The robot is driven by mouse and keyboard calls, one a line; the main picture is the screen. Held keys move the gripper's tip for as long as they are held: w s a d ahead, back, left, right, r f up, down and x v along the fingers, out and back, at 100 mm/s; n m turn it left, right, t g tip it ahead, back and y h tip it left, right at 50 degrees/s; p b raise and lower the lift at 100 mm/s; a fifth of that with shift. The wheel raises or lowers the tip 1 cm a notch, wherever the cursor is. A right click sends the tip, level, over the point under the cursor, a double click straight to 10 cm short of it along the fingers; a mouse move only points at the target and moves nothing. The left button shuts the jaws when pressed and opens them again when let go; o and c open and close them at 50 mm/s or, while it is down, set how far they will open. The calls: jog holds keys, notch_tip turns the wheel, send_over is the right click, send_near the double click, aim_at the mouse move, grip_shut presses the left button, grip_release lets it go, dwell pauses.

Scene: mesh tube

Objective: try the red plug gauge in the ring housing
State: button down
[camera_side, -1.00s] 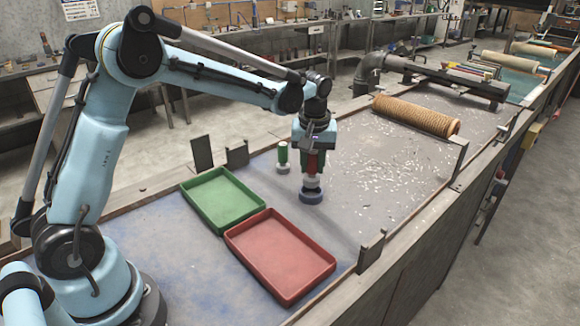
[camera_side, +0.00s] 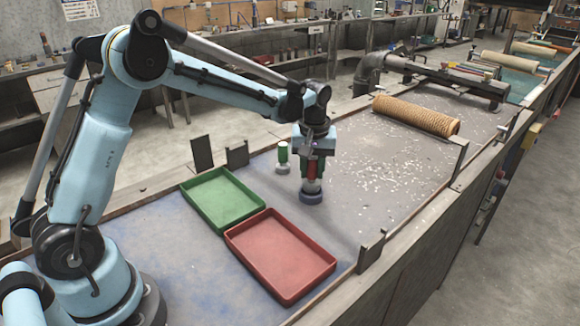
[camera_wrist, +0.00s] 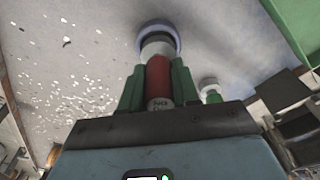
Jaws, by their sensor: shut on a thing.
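The red plug gauge (camera_side: 312,170) is upright in my gripper (camera_side: 311,172), whose green fingers are shut on its red handle. In the wrist view the red handle (camera_wrist: 158,76) shows between the two fingers (camera_wrist: 158,88). The gauge's pale metal end points down at the blue-grey ring housing (camera_side: 312,198), which stands on the table. The ring housing also shows in the wrist view (camera_wrist: 174,35), around the far end of the gauge. The gauge's end is at the ring's mouth; I cannot tell how deep it sits.
A green plug gauge (camera_side: 282,153) stands behind and left of the ring. A green tray (camera_side: 207,215) and a red tray (camera_side: 262,273) lie to the left and front. A rope-wound roll (camera_side: 415,115) lies at the back right. Pale flakes litter the table between.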

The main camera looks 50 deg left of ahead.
jog(key=shift+f, duration=1.45)
dwell(2.6)
dwell(0.5)
jog(key=shift+r, duration=3.55)
